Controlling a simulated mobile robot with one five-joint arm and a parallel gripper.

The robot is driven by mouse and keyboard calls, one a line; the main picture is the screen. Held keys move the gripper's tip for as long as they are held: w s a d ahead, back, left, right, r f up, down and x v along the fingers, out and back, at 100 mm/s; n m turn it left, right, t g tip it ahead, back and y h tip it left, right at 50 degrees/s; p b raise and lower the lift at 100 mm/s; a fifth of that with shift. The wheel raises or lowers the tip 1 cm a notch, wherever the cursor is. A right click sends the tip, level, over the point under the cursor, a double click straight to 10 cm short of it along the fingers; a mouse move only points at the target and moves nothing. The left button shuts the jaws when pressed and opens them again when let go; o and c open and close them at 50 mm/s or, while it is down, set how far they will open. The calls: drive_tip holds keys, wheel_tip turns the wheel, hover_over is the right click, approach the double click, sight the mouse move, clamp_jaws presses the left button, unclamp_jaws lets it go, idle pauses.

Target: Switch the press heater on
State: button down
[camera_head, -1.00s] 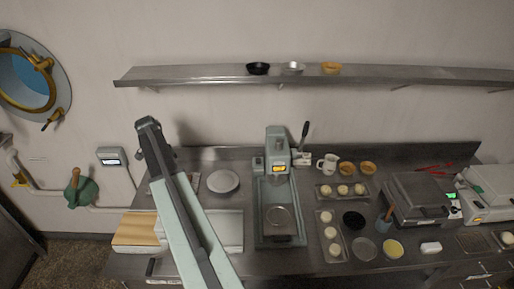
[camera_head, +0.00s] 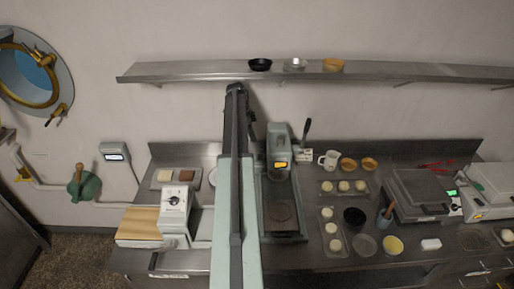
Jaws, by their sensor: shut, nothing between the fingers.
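The press (camera_head: 274,190) is the teal machine at the middle of the counter. It has an upright head, a round dark plate low on its bed and a dark lever (camera_head: 306,131) at its right. An orange-yellow patch (camera_head: 281,164) shows on the head's front, and a small pale box (camera_head: 304,156) sits beside it. I cannot tell which part is the heater switch. My arm rises just left of the press and hides its left edge. My gripper (camera_head: 236,92) is the dark end, shut and empty, above and left of the press head. It appears apart from the press.
A white machine with a dial (camera_head: 175,203) stands at the left by a wooden board (camera_head: 139,224). Dough trays (camera_head: 343,195), bowls and a jug (camera_head: 329,160) crowd the right. A grey lidded appliance (camera_head: 418,193) stands farther right. A shelf (camera_head: 400,73) runs along the wall above.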

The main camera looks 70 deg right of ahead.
sight(261, 158)
drive_tip(key=b+x, duration=0.9)
drive_tip(key=x, duration=0.1)
drive_tip(key=shift+w, duration=0.1)
drive_tip(key=shift+r, duration=0.1)
